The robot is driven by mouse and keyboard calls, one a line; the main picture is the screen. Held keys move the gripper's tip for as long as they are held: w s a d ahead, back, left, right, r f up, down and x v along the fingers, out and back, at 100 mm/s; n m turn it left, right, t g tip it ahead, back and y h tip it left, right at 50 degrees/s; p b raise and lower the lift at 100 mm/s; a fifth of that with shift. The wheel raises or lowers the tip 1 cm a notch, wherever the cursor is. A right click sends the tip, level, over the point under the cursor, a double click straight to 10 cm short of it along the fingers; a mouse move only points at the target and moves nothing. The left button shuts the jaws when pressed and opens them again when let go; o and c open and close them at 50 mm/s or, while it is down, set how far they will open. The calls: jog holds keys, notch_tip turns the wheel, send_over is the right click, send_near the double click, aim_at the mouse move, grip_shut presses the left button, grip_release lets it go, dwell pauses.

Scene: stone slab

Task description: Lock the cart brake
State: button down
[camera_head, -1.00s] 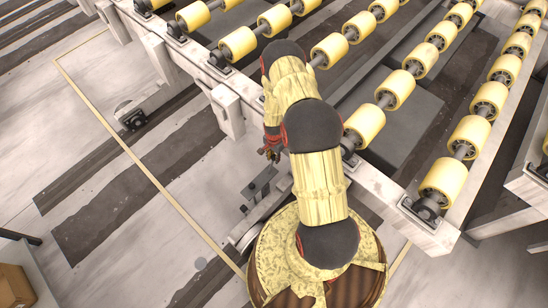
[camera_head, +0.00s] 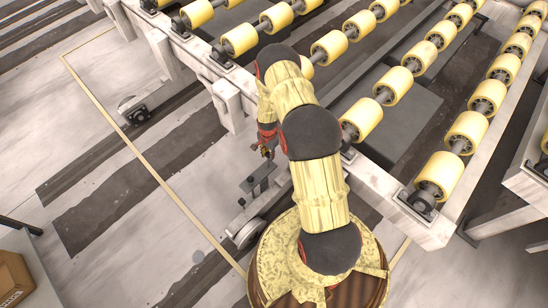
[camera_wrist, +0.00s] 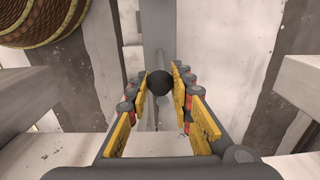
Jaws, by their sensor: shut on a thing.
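The cart is a pale roller frame (camera_head: 230,101) with rows of yellow rollers, standing on caster wheels. In the wrist view a round black knob (camera_wrist: 159,83) sits between the yellow finger pads of my gripper (camera_wrist: 159,88), with a grey bar behind it. My gripper is shut on this knob. In the head view my gripper (camera_head: 267,150) points down beside the cart's near side, partly behind my arm. The knob is too small to make out there. Below it is a grey bracket (camera_head: 258,180) and a caster wheel (camera_head: 246,232) close to my base.
Another caster wheel (camera_head: 134,110) stands further left under the frame. A yellow floor line (camera_head: 150,172) runs beside the cart. A cardboard box (camera_head: 14,278) is at the lower left. The floor left of my base is clear.

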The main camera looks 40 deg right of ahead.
jog(key=shift+s+a+f, duration=0.15)
jog(key=shift+a, duration=0.75)
jog(key=shift+s+a+f, duration=0.15)
jog(key=shift+a, duration=0.8)
jog(key=shift+s+a+f, duration=0.15)
jog(key=shift+a, duration=0.75)
jog(key=shift+a+f, duration=0.1)
jog(key=shift+a, duration=0.1)
jog(key=c, duration=1.8)
grip_release()
jog(key=shift+a, duration=0.15)
jog(key=shift+c, duration=0.2)
jog(key=shift+o, duration=1.4)
jog(key=shift+d, duration=0.2)
jog(key=shift+w, duration=0.1)
notch_tip(320, 180, up, 12)
